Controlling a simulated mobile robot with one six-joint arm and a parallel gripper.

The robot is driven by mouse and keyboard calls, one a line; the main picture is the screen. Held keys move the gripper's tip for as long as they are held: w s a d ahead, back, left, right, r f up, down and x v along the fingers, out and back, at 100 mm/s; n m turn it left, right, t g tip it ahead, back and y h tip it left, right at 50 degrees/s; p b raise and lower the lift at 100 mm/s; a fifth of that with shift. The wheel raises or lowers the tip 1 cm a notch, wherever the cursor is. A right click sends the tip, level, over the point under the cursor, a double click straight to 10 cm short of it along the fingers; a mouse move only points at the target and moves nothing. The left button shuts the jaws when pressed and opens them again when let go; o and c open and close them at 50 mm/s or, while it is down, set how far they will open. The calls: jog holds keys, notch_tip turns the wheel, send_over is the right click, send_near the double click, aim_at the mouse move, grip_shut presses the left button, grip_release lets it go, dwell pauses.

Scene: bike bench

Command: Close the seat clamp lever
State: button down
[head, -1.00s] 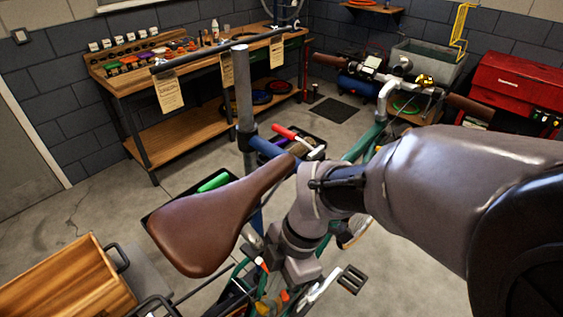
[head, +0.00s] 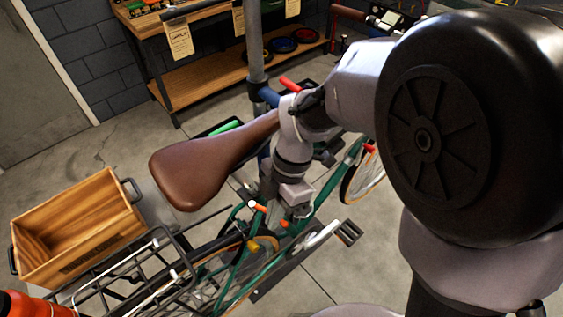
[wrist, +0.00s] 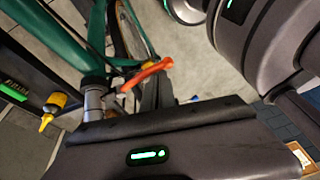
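The seat clamp lever is an orange-red lever (wrist: 148,72) beside the dark collar (wrist: 94,84) on the silver seat post (wrist: 95,105) in the wrist view. It sticks out to the side, away from the post. In the head view, orange parts (head: 275,221) show under the brown saddle (head: 205,165), partly hidden. My gripper (head: 292,203) is beside the seat post, below the saddle. In the wrist view its dark body fills the lower part, close to the lever, with no clear contact.
The green bike frame (head: 268,270) and black rear rack (head: 150,275) are close to my arm. A wooden crate (head: 75,230) is at the left. The workbench (head: 200,82) stands behind. A yellow bottle (wrist: 52,103) shows in the wrist view.

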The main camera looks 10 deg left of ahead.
jog(key=w, duration=0.1)
jog(key=w+p, duration=0.1)
jog(key=w+r+p, duration=0.1)
jog(key=w, duration=0.1)
jog(key=shift+d, duration=0.3)
jog(key=shift+p, duration=0.3)
jog(key=shift+w+d+r+p, duration=0.25)
jog(key=shift+w+d+p, duration=0.1)
jog(key=shift+d, duration=0.3)
